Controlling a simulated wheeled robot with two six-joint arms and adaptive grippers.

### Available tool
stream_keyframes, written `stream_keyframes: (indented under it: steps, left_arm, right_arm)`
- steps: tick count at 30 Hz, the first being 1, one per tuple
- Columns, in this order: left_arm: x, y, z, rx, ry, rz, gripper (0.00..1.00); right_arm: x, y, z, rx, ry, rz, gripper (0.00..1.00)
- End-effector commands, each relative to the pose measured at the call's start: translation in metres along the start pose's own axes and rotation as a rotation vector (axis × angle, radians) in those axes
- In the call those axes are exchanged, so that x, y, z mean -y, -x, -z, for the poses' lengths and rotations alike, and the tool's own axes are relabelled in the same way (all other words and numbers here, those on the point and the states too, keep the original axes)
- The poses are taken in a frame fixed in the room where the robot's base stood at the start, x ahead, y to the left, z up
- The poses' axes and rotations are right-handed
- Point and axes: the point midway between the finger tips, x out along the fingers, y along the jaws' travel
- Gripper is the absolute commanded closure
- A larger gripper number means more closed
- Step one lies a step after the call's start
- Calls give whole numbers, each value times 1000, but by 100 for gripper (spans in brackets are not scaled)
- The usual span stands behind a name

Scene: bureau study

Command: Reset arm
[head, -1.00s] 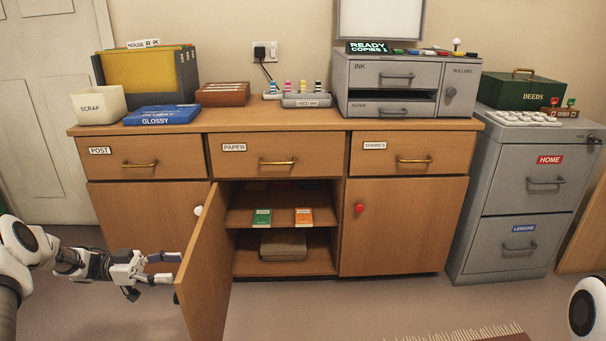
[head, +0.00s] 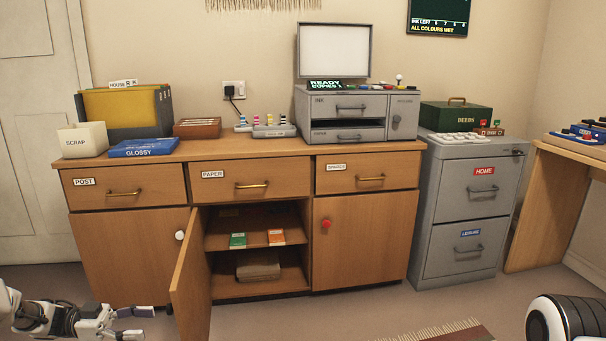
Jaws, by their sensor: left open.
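My left gripper (head: 131,322) is low at the left in the head view. It is open and empty, with its fingers pointing right. It is to the left of the open cupboard door (head: 191,283) and looks apart from it. My right gripper is not in view; only a rounded white and black part of my right arm (head: 566,319) shows at the lower right.
The wooden sideboard (head: 361,245) has its middle compartment open, with a green pack (head: 238,240), an orange pack (head: 276,237) and a box (head: 257,266) inside. A grey filing cabinet (head: 458,211) stands right. A rug (head: 450,332) lies on the otherwise clear floor in front.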

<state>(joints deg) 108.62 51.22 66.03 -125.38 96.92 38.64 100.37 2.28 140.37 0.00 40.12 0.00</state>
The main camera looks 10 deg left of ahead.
Motion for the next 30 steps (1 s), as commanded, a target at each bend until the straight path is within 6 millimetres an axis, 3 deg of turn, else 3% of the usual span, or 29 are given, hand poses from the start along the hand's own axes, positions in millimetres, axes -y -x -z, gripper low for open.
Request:
stream_keyframes:
  steps: [8, 14, 17, 19, 21, 23, 25, 27, 30]
  left_arm:
    - [-13, -85, -8, -42, 110, -100, 42]
    - [-24, -177, -23, -102, 270, -45, 42]
    - [-40, -238, -50, -89, 412, 74, 42]
    - [-62, -277, -87, -13, 541, 219, 42]
    - [-94, -296, -133, 131, 665, 388, 42]
    - [-128, -292, -171, 294, 753, 529, 42]
    - [-167, -272, -205, 486, 827, 663, 42]
    - [-202, -246, -226, 656, 879, 765, 42]
    - [-246, -207, -240, 865, 936, 878, 42]
  right_arm:
    - [0, -1, -1, 2, 0, 0, 60]
    - [0, -1, -1, 2, 0, 0, 60]
    - [0, -1, -1, 2, 0, 0, 60]
    - [0, -1, -1, 2, 0, 0, 60]
    - [0, -1, -1, 2, 0, 0, 60]
    - [0, -1, -1, 2, 0, 0, 60]
    - [0, -1, -1, 2, 0, 0, 60]
    - [0, -1, -1, 2, 0, 0, 60]
    - [0, -1, -1, 2, 0, 0, 60]
